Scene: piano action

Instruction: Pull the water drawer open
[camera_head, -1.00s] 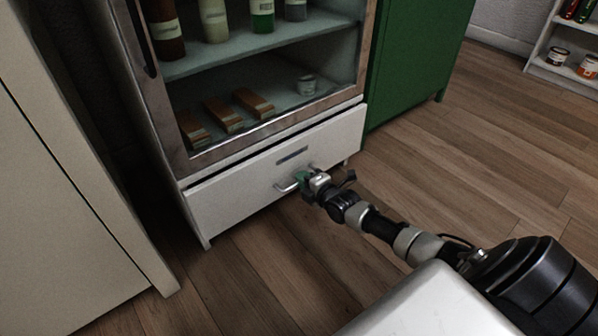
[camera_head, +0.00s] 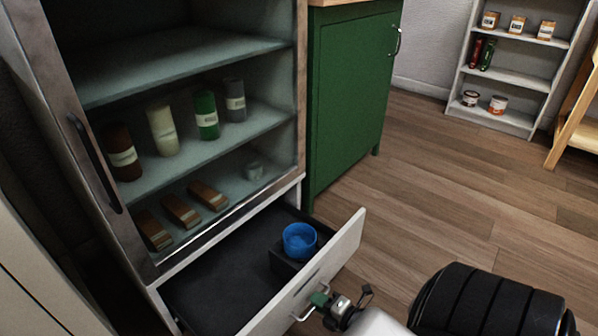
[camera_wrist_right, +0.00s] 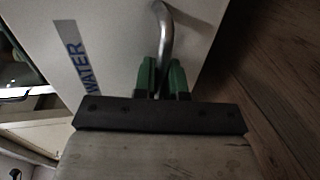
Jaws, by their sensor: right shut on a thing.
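The water drawer (camera_head: 348,243) at the bottom of the glass-fronted cabinet stands pulled out, its dark inside showing. In the right wrist view its white front (camera_wrist_right: 118,30) carries a blue label (camera_wrist_right: 78,65) reading "WATER". My right gripper (camera_head: 322,298) is at the drawer's front, its green fingers shut on the metal handle (camera_wrist_right: 166,30). The left gripper is not in view.
The cabinet above holds several bottles (camera_head: 162,130) and brown blocks (camera_head: 181,210) behind glass. A green cabinet (camera_head: 348,95) stands to the right. A white shelf (camera_head: 507,75) stands at the far right. The wooden floor (camera_head: 430,200) between is clear.

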